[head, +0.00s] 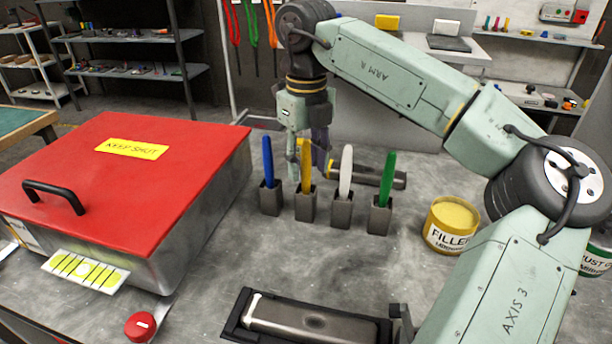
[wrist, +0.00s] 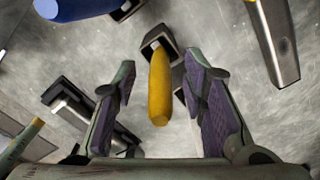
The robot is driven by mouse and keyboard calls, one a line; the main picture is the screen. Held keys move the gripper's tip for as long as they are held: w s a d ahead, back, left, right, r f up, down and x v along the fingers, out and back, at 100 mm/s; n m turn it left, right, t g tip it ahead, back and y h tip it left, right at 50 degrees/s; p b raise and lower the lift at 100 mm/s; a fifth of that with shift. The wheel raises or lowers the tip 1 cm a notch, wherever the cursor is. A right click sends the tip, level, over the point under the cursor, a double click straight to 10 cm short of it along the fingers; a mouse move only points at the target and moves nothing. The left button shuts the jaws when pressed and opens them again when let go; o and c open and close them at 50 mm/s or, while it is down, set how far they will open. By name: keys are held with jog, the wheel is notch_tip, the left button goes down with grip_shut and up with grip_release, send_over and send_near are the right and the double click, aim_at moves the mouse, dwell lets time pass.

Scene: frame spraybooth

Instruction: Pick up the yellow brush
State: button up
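The yellow brush (head: 306,165) stands upright in a small grey holder (head: 305,205) on the grey bench. It is second from the left in a row of brushes, between the blue brush (head: 267,160) and the pale grey brush (head: 346,168). My gripper (head: 308,147) is above and around its upper end in the head view. In the wrist view, my gripper (wrist: 160,75) is open, with purple finger pads apart. The yellow brush (wrist: 159,88) lies between them in the picture, with clear gaps on both sides; I see no contact.
The green brush (head: 388,180) stands at the row's right end. A dark cylindrical tool (head: 380,177) lies behind the row. A red-lidded metal box (head: 110,165) is at left, a yellow filler tin (head: 451,225) at right, and a dark tray (head: 310,318) in front.

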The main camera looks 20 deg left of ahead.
jog(key=shift+f, duration=0.4)
jog(key=shift+c, duration=0.3)
grip_shut()
